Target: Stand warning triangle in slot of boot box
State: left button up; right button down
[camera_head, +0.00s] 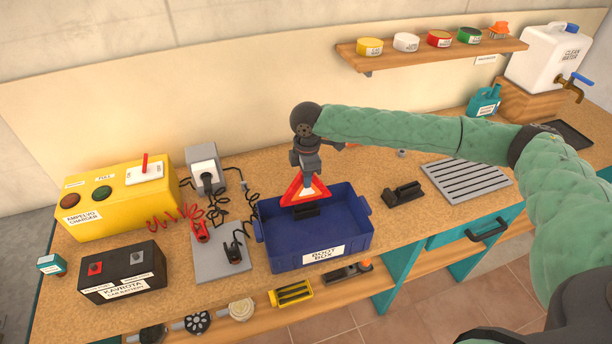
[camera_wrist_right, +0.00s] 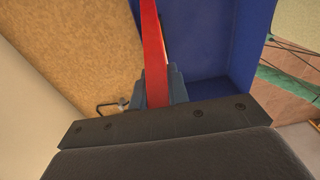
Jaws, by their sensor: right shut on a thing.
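The warning triangle (camera_head: 292,193), red-orange with a pale centre, stands upright in the head view, over the back left part of the blue boot box (camera_head: 345,240). A dark slot block (camera_head: 306,211) shows at the triangle's lower edge; I cannot tell if the triangle is seated in it. My right gripper (camera_head: 308,178) points down from above and is shut on the triangle near its top. In the right wrist view the triangle (camera_wrist_right: 154,60) shows edge-on as a red strip between the fingers (camera_wrist_right: 156,88), with the blue box wall (camera_wrist_right: 205,40) behind. My left gripper is not in view.
A yellow charger (camera_head: 120,200), a black battery (camera_head: 122,274) and red and black clamps (camera_head: 200,232) on a grey plate stand left of the box. A dark holder (camera_head: 403,194) and a slatted grey tray (camera_head: 466,180) lie to the right. A shelf with tins (camera_head: 430,46) hangs behind.

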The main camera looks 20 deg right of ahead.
jog(key=shift+r, duration=0.1)
jog(key=shift+p, duration=0.55)
jog(key=shift+f+b, duration=0.3)
jog(key=shift+f, duration=1.9)
jog(key=c, duration=1.3)
grip_release()
